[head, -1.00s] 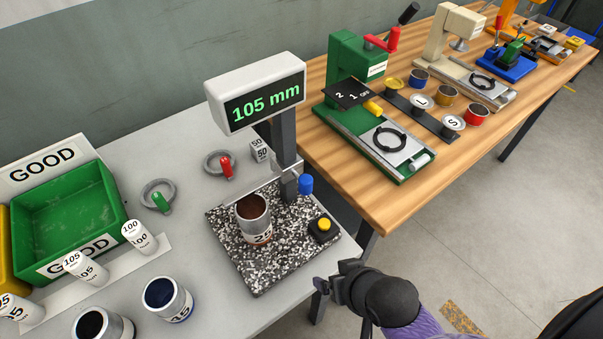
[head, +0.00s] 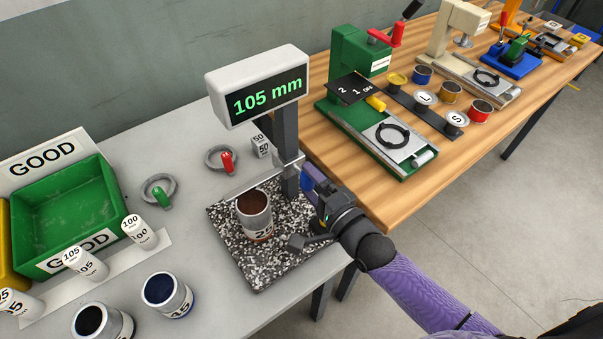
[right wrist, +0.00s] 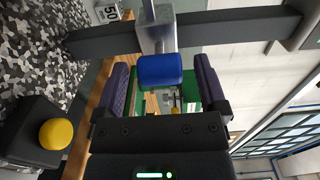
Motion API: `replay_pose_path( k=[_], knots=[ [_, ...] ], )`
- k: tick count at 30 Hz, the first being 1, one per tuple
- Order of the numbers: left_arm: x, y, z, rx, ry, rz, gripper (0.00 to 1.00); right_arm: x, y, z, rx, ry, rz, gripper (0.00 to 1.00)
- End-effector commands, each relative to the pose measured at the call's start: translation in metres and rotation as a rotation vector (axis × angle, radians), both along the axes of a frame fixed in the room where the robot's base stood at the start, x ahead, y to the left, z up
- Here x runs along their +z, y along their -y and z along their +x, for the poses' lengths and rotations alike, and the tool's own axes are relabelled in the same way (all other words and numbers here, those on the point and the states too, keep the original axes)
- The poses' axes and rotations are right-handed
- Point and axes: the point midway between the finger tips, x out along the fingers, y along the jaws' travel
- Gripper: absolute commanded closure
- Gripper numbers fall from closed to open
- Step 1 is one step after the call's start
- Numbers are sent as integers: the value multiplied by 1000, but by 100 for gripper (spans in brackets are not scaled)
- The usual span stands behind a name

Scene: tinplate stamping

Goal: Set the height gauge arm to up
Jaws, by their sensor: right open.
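The height gauge has a white display (head: 258,88) reading 105 mm, a dark post (head: 285,145) and a speckled base (head: 255,275). Its thin metal arm (head: 250,180) is low, near the rim of an open can (head: 255,215) on the base; I cannot tell if they touch. My right gripper (head: 308,210) is open beside the post, hiding most of the arm's knob in the head view. In the right wrist view the blue knob (right wrist: 160,71) lies between the open fingers (right wrist: 163,92), with gaps either side. My left gripper is not in view.
A yellow button (right wrist: 56,134) on a dark block is beside the gripper. A 50 block (head: 261,146) and a red-handled ring (head: 222,160) lie behind the gauge. Two cans (head: 167,295) stand front left. A wooden table (head: 400,195) with presses is at right.

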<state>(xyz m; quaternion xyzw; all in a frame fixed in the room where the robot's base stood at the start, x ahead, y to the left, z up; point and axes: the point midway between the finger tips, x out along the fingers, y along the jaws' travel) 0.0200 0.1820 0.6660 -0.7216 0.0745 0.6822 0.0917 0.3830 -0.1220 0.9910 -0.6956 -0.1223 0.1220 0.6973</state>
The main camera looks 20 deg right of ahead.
Motion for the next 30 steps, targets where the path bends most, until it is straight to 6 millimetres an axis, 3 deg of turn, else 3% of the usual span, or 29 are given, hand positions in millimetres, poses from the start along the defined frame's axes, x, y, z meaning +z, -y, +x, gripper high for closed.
replay_pose_path(
  k=[6, 15, 17, 28, 30],
  knots=[
    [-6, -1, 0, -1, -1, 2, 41, -1, -9, 26, 0, 1, -2, 9],
    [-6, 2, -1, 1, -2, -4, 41, 0, -11, 29, 0, -1, -3, 9],
    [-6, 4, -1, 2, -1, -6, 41, 0, -11, 29, 0, -1, -3, 19],
    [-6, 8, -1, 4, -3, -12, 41, 0, -11, 29, 0, 1, -3, 98],
    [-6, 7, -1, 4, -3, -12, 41, 1, -11, 29, 0, 1, -3, 100]
  ],
)
